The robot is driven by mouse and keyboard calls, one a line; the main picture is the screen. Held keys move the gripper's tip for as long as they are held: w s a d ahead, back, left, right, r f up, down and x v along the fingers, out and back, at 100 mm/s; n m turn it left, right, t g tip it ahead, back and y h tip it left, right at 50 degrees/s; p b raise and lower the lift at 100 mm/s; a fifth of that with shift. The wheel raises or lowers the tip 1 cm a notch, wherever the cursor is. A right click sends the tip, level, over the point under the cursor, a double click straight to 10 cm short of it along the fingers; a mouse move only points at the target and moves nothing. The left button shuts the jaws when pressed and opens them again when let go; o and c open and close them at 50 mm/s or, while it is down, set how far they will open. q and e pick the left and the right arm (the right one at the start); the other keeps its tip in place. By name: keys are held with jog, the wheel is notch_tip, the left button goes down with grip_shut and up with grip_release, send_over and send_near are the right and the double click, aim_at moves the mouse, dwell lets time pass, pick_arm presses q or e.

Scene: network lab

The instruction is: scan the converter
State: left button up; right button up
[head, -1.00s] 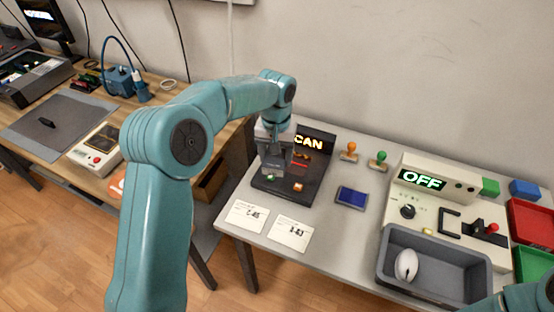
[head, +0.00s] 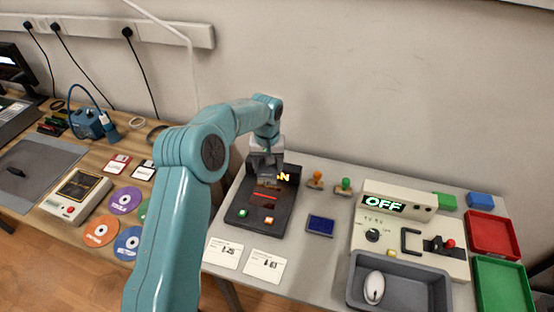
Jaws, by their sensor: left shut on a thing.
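The dark scanner (head: 250,213) stands at the left end of the grey table. It has a lit display (head: 284,177) at its back, mostly hidden by my gripper, a red glowing line, a green button (head: 243,213) and an orange button (head: 269,221). My left gripper (head: 267,180) is over the back part of the scanner, in front of the display, fingers pointing down. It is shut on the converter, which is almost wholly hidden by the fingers. I cannot tell whether the converter touches the scanner. My right gripper is out of view.
Two printed cards (head: 224,253) lie in front of the scanner. A blue pad (head: 320,226) and two stamps (head: 315,181) are to its right. Farther right are a box reading OFF (head: 398,205), a grey bin (head: 420,268) with a white mouse (head: 374,287), and red and green trays.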

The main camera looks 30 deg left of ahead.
pick_arm(q)
jog(key=shift+s+a+r, duration=0.15)
jog(key=shift+s+a, duration=0.35)
jog(key=shift+s+f, duration=0.1)
jog(key=shift+f, duration=0.1)
notch_tip(320, 180, down, 6)
jog(key=b, duration=0.3)
jog(key=shift+w+f, duration=0.2)
jog(key=shift+f, duration=0.2)
jog(key=shift+s, duration=0.1)
jog(key=shift+r, duration=0.15)
jog(key=shift+r, duration=0.4)
notch_tip(320, 180, up, 5)
jog(key=p, duration=0.3)
